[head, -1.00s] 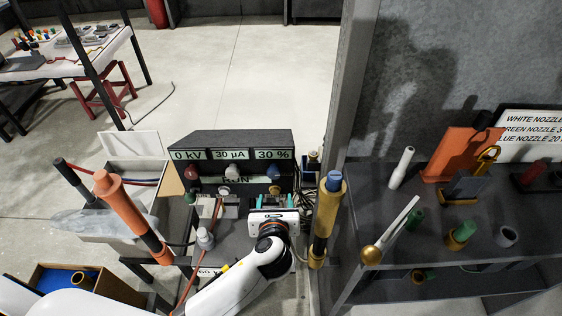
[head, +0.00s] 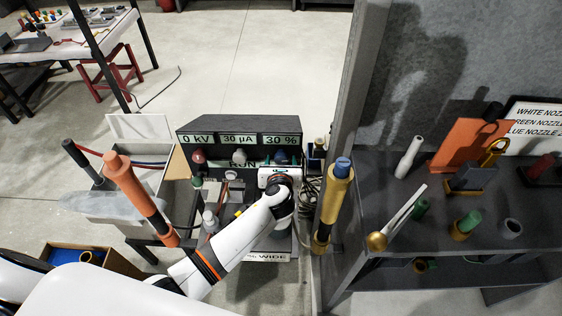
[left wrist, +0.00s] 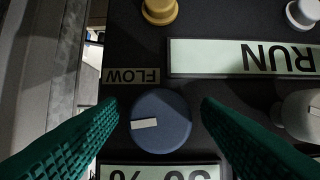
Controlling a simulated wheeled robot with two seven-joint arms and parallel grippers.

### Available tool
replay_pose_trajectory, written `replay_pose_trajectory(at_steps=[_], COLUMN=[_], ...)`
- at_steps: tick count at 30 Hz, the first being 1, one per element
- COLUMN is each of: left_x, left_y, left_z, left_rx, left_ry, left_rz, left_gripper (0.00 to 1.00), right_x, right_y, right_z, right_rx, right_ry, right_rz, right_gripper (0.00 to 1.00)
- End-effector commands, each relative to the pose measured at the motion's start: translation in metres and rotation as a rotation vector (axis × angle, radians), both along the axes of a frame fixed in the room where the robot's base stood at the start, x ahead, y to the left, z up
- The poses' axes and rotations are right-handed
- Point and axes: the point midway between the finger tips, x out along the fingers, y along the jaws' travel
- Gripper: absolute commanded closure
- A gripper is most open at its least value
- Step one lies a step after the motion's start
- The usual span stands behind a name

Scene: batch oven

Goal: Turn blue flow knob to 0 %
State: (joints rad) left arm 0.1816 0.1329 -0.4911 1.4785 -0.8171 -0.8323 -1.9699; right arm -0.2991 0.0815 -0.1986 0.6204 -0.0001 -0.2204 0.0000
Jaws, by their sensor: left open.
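The blue flow knob (left wrist: 160,128) is round with a pale pointer bar and sits beside the FLOW label (left wrist: 131,76) in the left wrist view. In the head view the knob (head: 281,156) shows just beyond my left gripper, under the display (head: 282,139) reading 30 %. My left gripper (left wrist: 160,112) is open, with its teal ridged fingers on either side of the knob. A gap shows between each finger and the knob. My right gripper is not in view.
The panel also has a red knob (head: 199,156) and a grey-white knob (head: 239,156), under displays reading 0 kV and 30 µA. A RUN label (left wrist: 245,57) and a yellow button (left wrist: 159,10) are near the blue knob. A dark post (head: 345,130) stands to the right.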

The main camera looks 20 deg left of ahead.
Motion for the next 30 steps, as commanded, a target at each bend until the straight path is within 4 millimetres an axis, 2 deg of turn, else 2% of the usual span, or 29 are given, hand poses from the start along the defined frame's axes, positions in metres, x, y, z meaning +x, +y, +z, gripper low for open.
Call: replay_pose_trajectory(at_steps=[5,8,13,14,23,30], left_x=[0.0001,0.0001,0.0,-0.0001,-0.0003,-0.0006], left_y=[-0.0001,-0.0001,-0.0001,-0.0001,0.0004,0.0017], left_z=[0.0003,0.0002,0.0001,0.0003,0.0005,0.0009], left_rx=[-0.001,-0.001,-0.001,-0.001,-0.037,-0.168], left_ry=[0.0,0.0,0.0,0.0,-0.01,-0.048], left_rz=[0.0,0.0,0.0,0.0,0.001,0.001], left_gripper=[0.42,0.55,0.83,0.85,0.85,0.85], right_x=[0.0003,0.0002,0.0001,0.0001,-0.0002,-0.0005], right_y=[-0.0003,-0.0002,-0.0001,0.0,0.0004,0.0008], right_z=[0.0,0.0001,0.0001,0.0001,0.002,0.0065], right_rx=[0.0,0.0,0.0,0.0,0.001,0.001], right_ry=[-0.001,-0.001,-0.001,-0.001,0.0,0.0], right_rz=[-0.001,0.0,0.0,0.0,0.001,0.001], right_gripper=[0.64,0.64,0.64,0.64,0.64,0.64])
